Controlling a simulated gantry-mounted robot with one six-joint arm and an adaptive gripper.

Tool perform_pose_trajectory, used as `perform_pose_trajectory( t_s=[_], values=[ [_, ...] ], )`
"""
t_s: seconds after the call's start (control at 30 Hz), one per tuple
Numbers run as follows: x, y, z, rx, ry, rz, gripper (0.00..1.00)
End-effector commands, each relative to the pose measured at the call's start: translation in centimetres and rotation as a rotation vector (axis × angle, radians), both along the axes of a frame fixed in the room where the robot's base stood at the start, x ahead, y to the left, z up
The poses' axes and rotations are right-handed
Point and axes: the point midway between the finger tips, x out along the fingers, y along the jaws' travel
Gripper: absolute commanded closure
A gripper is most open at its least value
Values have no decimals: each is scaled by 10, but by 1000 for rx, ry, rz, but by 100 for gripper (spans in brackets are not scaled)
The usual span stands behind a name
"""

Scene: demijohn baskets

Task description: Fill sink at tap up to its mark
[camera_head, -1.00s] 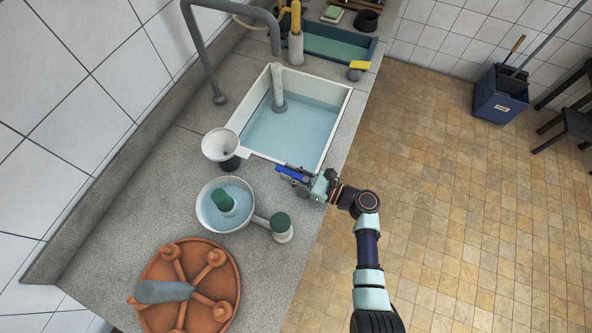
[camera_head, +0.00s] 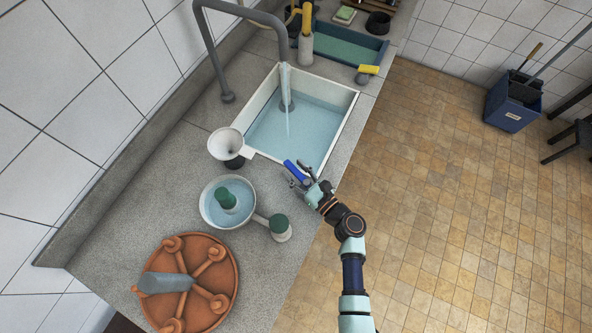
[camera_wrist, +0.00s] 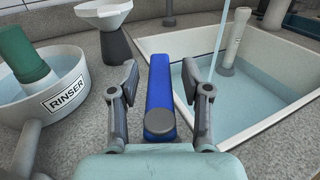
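The white sink (camera_head: 347,122) is set in the grey counter and holds pale blue water (camera_head: 300,135). The grey tap (camera_head: 209,50) arches over it, and a thin stream (camera_head: 287,120) falls into the water. A pale upright pipe (camera_wrist: 232,45) stands in the sink. A blue lever (camera_head: 295,171) lies at the sink's near corner. My gripper (camera_head: 304,176) is over it. In the wrist view, the lever (camera_wrist: 160,85) lies between my open fingers (camera_wrist: 161,82), with a gap showing on both sides.
A white funnel (camera_head: 225,142) stands left of the sink. Nearer are a RINSER bowl (camera_head: 208,212) and a green-topped part (camera_head: 281,229). A yellow-handled tool (camera_head: 367,72) lies beyond the sink.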

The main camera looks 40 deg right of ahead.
Motion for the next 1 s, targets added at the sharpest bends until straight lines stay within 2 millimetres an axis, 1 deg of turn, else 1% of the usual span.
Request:
perform_pose_trajectory(
  t_s=[0.13, 0.23, 0.37, 0.5, 0.6, 0.7, 0.8, 1.0],
  values=[
    [-2, 0, 0, 0, 0, 0, 52],
    [-13, -1, -1, 1, 1, -3, 52],
    [-41, -3, -1, 0, 1, -6, 52],
    [-77, -5, -1, 0, 1, -7, 52],
    [-98, -5, 0, 0, 1, -6, 52],
    [-112, -6, 0, 0, 0, -3, 52],
    [-119, -5, 0, 1, 0, -2, 52],
    [-120, -5, 0, 0, 0, 1, 52]
  ],
)
